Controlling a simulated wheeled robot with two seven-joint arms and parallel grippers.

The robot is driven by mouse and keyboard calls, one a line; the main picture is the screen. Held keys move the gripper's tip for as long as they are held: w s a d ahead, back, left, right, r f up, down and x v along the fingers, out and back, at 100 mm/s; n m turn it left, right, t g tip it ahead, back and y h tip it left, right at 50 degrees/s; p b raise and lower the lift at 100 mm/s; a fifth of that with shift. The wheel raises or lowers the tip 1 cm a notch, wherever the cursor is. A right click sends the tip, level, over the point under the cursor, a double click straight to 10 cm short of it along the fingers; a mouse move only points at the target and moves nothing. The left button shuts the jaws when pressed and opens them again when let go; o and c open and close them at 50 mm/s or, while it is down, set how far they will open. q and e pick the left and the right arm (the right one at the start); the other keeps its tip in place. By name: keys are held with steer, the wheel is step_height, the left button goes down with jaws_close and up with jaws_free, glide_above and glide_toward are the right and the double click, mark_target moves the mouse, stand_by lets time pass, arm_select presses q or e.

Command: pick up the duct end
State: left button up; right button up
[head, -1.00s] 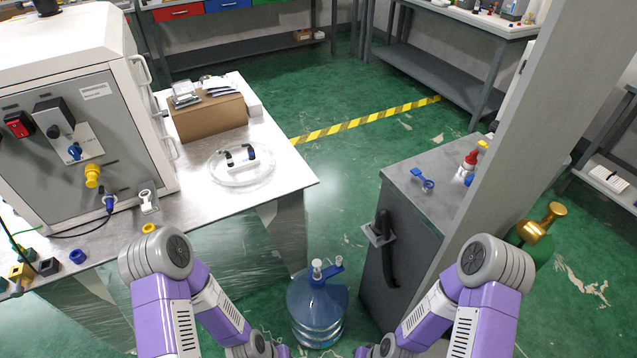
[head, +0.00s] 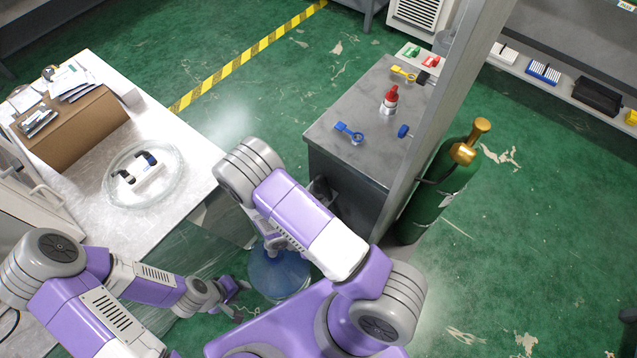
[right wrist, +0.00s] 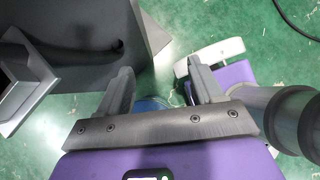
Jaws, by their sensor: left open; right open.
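The duct end appears to be the black hose (right wrist: 75,50) with a grey square flange at upper left in the right wrist view, against the dark grey cabinet's side. In the head view it is mostly hidden behind my right arm. My right gripper (right wrist: 160,88) is open and empty, its fingers apart and pointing down; the hose lies beyond and left of them, not between them. In the head view the right gripper is hidden by its own arm. My left gripper (head: 238,289) is open, low beside the blue water bottle, its jaws small in the picture.
The blue water bottle (head: 278,273) stands on the floor between the white table (head: 190,170) and the grey cabinet (head: 345,105). A green gas cylinder (head: 440,185) stands right of the cabinet, beyond a grey post (head: 450,90). Green floor is free at the far side and right.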

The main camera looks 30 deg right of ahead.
steer(key=w+d+r+n+t+h, duration=0.2)
steer(key=w+r+n+t+h, duration=0.1)
steer(key=w+r, duration=0.15)
steer(key=n+t+h+p, duration=0.1)
steer(key=n+t+h, duration=0.1)
steer(key=n+t, duration=0.25)
glide_toward(315, 187)
steer(key=shift+m, duration=0.45)
steer(key=x, duration=0.3)
steer(key=s+x, duration=0.1)
steer(key=shift+w+d+f, duration=0.2)
steer(key=shift+d+f, duration=0.05)
steer(key=shift+d, duration=0.15)
steer(key=shift+t, duration=0.35)
steer(key=x, duration=0.7)
steer(key=shift+w+d+r+b, duration=0.2)
steer(key=shift+w+r+b, duration=0.05)
steer(key=shift+w+b, duration=0.15)
steer(key=shift+s, duration=0.1)
steer(key=c, duration=1.1)
